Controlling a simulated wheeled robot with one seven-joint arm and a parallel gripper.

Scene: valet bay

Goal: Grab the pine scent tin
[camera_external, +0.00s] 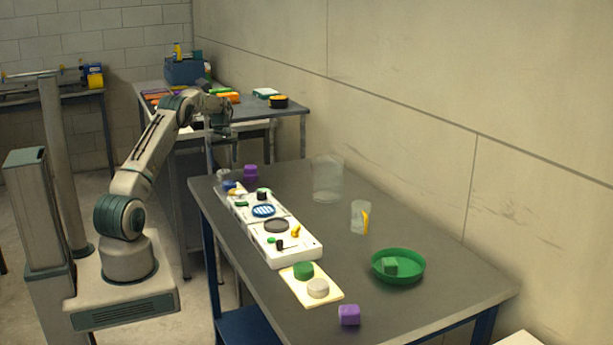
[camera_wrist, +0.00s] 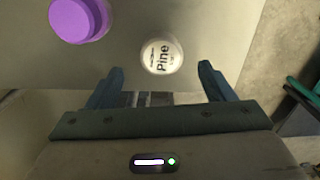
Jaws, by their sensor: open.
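The pine scent tin (camera_wrist: 161,54) is a small round white-topped tin with "Pine" on its lid, standing on the grey table in the wrist view. In the external view, a small pale thing (camera_external: 222,173) at the table's far left corner appears to be this tin. My gripper (camera_wrist: 159,82) is open and empty. Its two fingers are spread wide, and the tin shows just beyond the fingertips, between their lines. In the external view my gripper (camera_external: 222,130) hangs above the far left corner of the table, apart from the tin.
A purple container (camera_wrist: 79,18) stands left of the tin, also at the far end in the external view (camera_external: 250,172). A white tray row (camera_external: 285,248) with small parts runs along the near-left edge. A clear jar (camera_external: 327,180) and green bowl (camera_external: 398,277) stand right.

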